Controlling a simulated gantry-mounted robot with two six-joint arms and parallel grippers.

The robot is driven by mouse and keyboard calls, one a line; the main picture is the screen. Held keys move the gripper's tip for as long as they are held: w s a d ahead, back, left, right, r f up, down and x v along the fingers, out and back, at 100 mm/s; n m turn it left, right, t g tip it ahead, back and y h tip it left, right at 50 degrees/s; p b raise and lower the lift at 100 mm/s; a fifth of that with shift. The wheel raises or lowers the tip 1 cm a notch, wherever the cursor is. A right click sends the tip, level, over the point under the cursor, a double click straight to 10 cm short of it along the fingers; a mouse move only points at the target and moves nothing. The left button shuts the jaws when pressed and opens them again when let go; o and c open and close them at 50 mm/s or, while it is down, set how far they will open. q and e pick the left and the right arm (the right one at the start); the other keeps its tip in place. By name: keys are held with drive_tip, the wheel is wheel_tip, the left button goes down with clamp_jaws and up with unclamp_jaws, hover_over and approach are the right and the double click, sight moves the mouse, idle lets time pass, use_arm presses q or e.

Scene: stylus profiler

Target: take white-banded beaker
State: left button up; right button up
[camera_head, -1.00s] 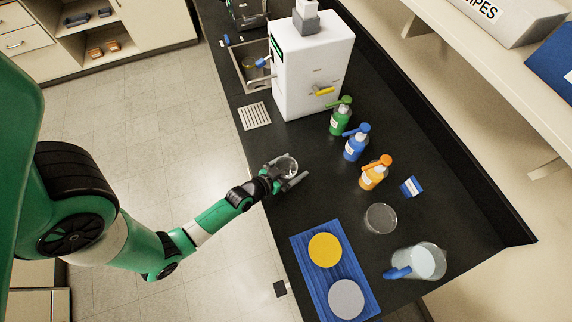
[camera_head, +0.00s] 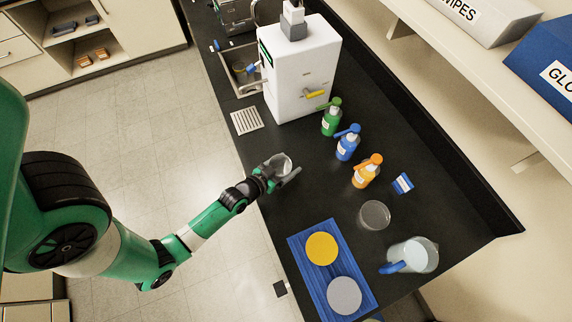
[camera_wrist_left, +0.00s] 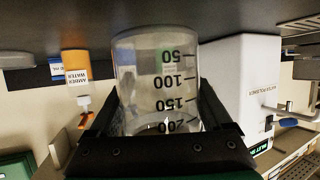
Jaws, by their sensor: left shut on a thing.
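My left gripper (camera_head: 284,172) is shut on a clear glass beaker (camera_head: 281,162) above the front part of the black counter. The left wrist view shows the beaker (camera_wrist_left: 157,75) upside down in the picture, between the two dark fingers, with black marks from 50 to 200. No white band can be made out on it. I cannot tell whether its base touches the counter. A clear round glass vessel (camera_head: 375,215) stands farther right on the counter. A larger clear jug (camera_head: 420,254) with a blue handle stands near the right end. My right gripper is not in view.
A white machine (camera_head: 302,75) with a yellow lever and a metal drain grate (camera_head: 247,120) are behind the gripper. Green (camera_head: 331,120), blue (camera_head: 348,145) and orange (camera_head: 366,172) bottles stand along the back. A blue mat (camera_head: 330,267) holds a yellow and a grey disc.

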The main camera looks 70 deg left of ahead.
use_arm(q)
drive_tip(key=shift+s+d+r+p, duration=0.2)
drive_tip(key=shift+d+r+p, duration=0.1)
drive_tip(key=shift+r, duration=0.2)
drive_tip(key=shift+s+d+r+p, duration=0.15)
drive_tip(key=shift+d+r+p, duration=0.15)
drive_tip(key=shift+r, duration=0.2)
drive_tip(key=d+r, duration=0.1)
drive_tip(key=s+d+r, duration=0.1)
drive_tip(key=d+r+b, duration=0.1)
drive_tip(key=shift+s, duration=0.3)
drive_tip(key=s+d+r+p, duration=0.1)
drive_tip(key=s+d+r, duration=0.3)
drive_tip(key=d, duration=0.3)
drive_tip(key=shift+s+d+r+p, duration=0.3)
drive_tip(key=shift+s+d+p, duration=0.1)
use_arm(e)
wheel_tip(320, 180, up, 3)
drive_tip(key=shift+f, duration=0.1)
use_arm(q)
drive_tip(key=o, duration=0.9)
clamp_jaws()
